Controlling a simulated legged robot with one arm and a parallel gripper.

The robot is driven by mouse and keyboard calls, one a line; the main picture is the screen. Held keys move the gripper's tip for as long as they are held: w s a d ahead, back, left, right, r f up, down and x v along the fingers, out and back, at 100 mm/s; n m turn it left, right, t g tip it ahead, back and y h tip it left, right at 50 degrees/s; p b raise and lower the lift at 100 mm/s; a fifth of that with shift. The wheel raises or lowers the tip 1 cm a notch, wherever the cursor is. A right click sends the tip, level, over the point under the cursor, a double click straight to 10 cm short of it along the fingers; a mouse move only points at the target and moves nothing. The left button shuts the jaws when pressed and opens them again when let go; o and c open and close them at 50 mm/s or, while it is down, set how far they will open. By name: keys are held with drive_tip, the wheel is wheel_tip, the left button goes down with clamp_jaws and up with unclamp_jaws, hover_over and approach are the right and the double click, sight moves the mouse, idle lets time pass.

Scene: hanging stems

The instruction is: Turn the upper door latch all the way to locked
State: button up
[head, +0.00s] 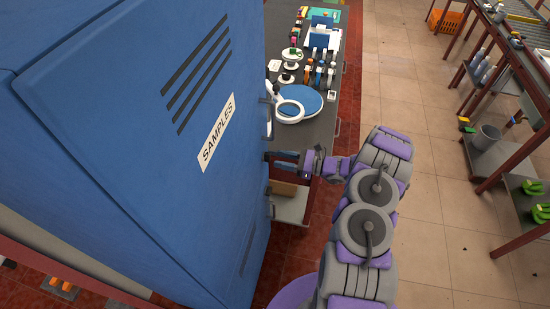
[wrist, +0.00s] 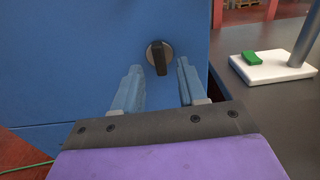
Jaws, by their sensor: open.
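A door latch (wrist: 158,58) shows in the wrist view on a blue cabinet face. It has a round metal plate and a dark knob that stands close to vertical. My gripper (wrist: 156,82) is open, with its two blue fingers on either side of the latch's line and the latch showing beyond the tips. I cannot tell whether the fingers reach around the knob. In the head view my gripper (head: 268,160) is at the right edge of the blue cabinet (head: 150,120), which carries a SAMPLES label. The latch is not clear in the head view.
A dark workbench (head: 318,130) with spools, tools and a round blue-topped device (head: 300,100) stands beyond the cabinet. A white block with a post (wrist: 272,67) is right of the latch. Shelving (head: 500,150) stands at the right. Tiled floor (head: 420,100) between is clear.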

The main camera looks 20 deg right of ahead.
drive_tip(key=shift+x, duration=1.6)
clamp_jaws()
